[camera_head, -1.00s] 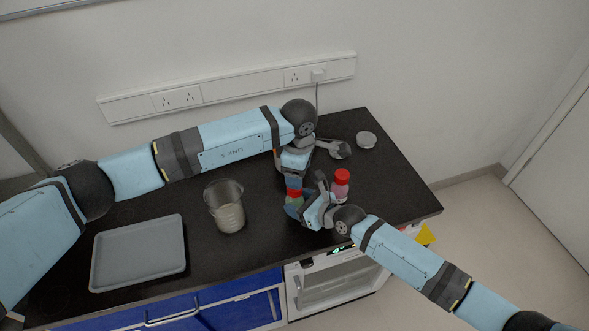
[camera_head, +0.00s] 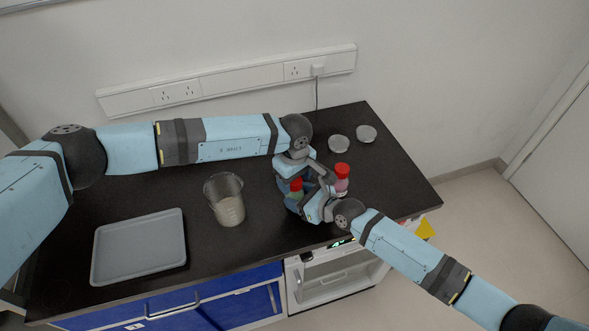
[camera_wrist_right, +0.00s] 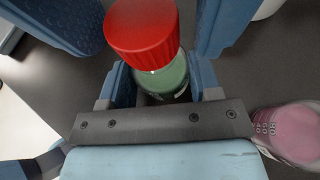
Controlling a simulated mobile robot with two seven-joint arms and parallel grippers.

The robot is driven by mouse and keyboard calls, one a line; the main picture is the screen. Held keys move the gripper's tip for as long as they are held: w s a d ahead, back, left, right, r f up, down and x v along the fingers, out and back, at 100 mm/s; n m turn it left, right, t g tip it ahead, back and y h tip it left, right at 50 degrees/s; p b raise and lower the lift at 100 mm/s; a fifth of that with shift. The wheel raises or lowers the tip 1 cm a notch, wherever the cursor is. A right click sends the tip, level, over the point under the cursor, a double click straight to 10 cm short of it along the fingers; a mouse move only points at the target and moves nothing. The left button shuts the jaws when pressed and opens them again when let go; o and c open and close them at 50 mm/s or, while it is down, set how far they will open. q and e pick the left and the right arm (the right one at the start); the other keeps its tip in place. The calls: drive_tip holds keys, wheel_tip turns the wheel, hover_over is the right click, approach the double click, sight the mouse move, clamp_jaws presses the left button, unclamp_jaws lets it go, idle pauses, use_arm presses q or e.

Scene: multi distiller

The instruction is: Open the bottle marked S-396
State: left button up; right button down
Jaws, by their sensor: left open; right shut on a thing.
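A green bottle with a red cap (camera_head: 296,184) stands on the black counter. My right gripper (camera_wrist_right: 163,88) is shut on its green body, below the cap. My left gripper (camera_head: 303,178) is open, its blue fingers on either side of the red cap in the right wrist view; I cannot tell whether they touch it. A second bottle, pink with a red cap (camera_head: 342,171), stands just to the right; its pink body also shows in the right wrist view (camera_wrist_right: 290,135). The S-396 marking is not readable on either bottle.
A beaker (camera_head: 225,200) and a grey tray (camera_head: 140,225) stand on the left of the counter (camera_head: 260,232). Two small round dishes, a nearer one (camera_head: 339,144) and a farther one (camera_head: 367,133), lie at the back right. A white appliance (camera_head: 330,285) sits below the front edge.

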use_arm(q)
drive_tip(key=shift+f, duration=0.3)
drive_tip(key=c, duration=0.9)
drive_tip(key=n, duration=0.6)
drive_tip(key=shift+c, duration=0.2)
drive_tip(key=n, duration=0.4)
drive_tip(key=o, duration=1)
